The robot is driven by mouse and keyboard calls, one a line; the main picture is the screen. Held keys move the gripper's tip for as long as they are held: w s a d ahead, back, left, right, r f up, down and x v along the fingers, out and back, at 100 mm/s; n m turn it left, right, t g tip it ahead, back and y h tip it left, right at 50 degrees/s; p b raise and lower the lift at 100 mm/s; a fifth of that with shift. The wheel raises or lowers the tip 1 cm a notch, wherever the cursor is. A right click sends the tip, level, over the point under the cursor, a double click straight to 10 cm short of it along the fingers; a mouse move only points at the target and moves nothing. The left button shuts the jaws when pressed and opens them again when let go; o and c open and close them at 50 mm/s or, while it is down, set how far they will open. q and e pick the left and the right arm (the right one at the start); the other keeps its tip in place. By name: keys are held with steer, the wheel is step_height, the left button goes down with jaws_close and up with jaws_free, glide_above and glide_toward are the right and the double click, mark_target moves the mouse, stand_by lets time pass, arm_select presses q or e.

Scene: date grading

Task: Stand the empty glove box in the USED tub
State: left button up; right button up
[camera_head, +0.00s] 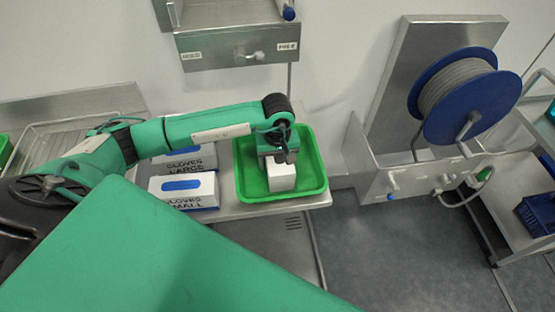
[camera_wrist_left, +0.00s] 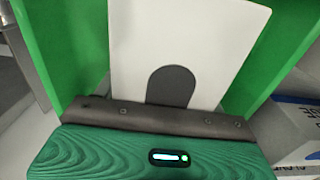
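The white glove box (camera_head: 283,178) is inside the green tub (camera_head: 318,150) on the bench, appearing to stand upright. My left gripper (camera_head: 283,158) reaches down over the tub from the left, at the top of the box. In the left wrist view a broad white face of the box (camera_wrist_left: 205,50) lies behind a dark rounded finger (camera_wrist_left: 172,86), with the green tub wall (camera_wrist_left: 75,50) around it. The gripper appears shut on the box; the far finger is hidden. I cannot tell whether the box's base touches the tub floor. My right gripper is not in view.
Two glove boxes with blue slots, GLOVES LARGE (camera_head: 190,160) and GLOVES SMALL (camera_head: 185,190), lie left of the tub. A steel housing (camera_head: 238,44) is on the wall behind. A blue hose reel (camera_head: 465,95) stands right. Open floor (camera_head: 400,250) lies at front right.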

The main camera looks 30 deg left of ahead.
arm_select(q)
steer(key=shift+o, duration=1.2)
steer(key=shift+r, duration=0.15)
step_height(320, 180, up, 11)
steer(key=b, duration=0.3)
steer(key=shift+r, duration=0.55)
